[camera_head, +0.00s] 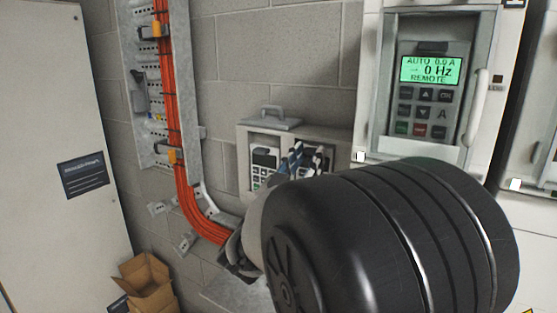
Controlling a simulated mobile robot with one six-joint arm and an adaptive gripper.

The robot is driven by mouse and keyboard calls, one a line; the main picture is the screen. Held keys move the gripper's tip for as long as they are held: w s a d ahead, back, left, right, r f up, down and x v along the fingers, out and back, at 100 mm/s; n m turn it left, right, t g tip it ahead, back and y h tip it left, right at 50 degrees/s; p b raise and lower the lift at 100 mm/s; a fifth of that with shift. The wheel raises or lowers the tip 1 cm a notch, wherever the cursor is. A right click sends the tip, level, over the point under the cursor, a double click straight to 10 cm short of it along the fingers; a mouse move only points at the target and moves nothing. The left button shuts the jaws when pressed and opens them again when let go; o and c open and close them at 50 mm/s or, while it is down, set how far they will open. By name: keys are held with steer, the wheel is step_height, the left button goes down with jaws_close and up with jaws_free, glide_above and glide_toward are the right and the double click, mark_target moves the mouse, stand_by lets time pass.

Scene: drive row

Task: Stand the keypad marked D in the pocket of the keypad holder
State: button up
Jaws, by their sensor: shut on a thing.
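The keypad holder (244,141) is a pale box with a grey handle on top, low on the block wall in the middle of the view. A dark keypad (264,161) with a small display stands in its left part; I cannot read a letter on it. My gripper (296,158) is at the front of the holder's right part, mostly hidden behind my black arm link. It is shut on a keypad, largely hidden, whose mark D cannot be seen. I cannot tell whether that keypad is inside a pocket or in front of it.
A drive (370,110) at the upper right bears a keypad (428,98) marked A with a lit green display. Orange cables (172,100) run down a metal tray at left. A grey cabinet (50,200) stands far left, with an open cardboard box (148,285) beside it.

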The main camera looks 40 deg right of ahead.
steer(key=shift+f+b, duration=0.95)
steer(key=shift+f, duration=0.15)
steer(key=o, duration=1.2)
steer(key=shift+o, duration=0.2)
